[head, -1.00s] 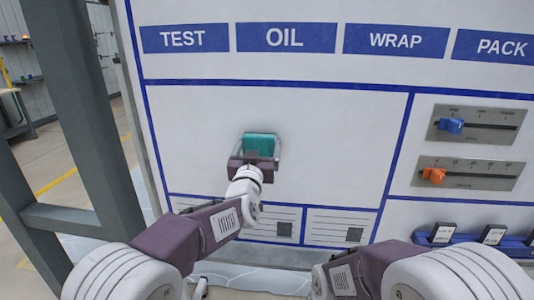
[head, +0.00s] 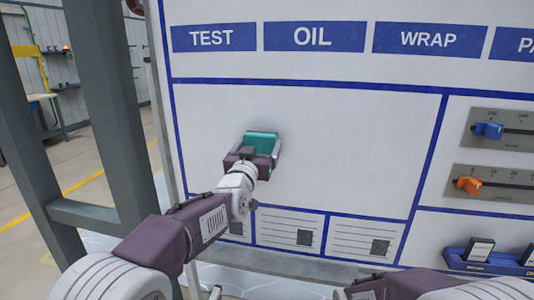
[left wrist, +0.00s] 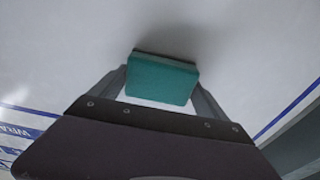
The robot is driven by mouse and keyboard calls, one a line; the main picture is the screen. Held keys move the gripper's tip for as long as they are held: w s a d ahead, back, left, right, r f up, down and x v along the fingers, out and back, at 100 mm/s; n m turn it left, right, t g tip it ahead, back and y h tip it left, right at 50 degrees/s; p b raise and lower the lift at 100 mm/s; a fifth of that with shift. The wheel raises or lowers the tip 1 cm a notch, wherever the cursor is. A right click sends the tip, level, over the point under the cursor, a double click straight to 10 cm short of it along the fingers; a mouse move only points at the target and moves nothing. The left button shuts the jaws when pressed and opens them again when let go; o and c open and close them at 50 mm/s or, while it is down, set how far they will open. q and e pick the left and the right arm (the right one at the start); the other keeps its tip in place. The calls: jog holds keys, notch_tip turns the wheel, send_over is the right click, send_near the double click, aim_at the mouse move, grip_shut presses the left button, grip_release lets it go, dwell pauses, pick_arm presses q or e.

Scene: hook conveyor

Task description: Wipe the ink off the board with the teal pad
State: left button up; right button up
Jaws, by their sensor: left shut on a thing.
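The teal pad (head: 261,142) is held between the fingers of my left gripper (head: 258,150), in front of the white board (head: 350,140). In the left wrist view the teal pad (left wrist: 161,79) sits between both fingers of the left gripper (left wrist: 162,85), with its dark far edge at or close to the board surface; I cannot tell whether it touches. No distinct ink mark shows on the visible white panel; the part behind the pad and gripper is hidden. My right arm shows at the bottom right of the head view, but its gripper is out of view.
Blue labels TEST, OIL and WRAP (head: 430,40) run along the board's top. A blue slider (head: 489,130) and an orange slider (head: 468,185) are at right. A blue rack (head: 490,262) sits below them. A grey post (head: 110,110) stands left of the board.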

pick_arm(q)
jog(key=shift+w+a, duration=0.1)
jog(key=shift+a, duration=0.15)
jog(key=a+b, duration=0.2)
jog(key=shift+w+a+f, duration=0.15)
jog(key=shift+w+a, duration=0.2)
jog(key=shift+w, duration=0.05)
jog(key=shift+w+a, duration=0.1)
jog(key=shift+a, duration=0.25)
jog(key=b+v, duration=0.5)
jog(key=shift+r, duration=0.3)
jog(key=shift+s+a+r, duration=0.1)
jog(key=shift+s+r, duration=0.05)
jog(key=shift+s, duration=0.35)
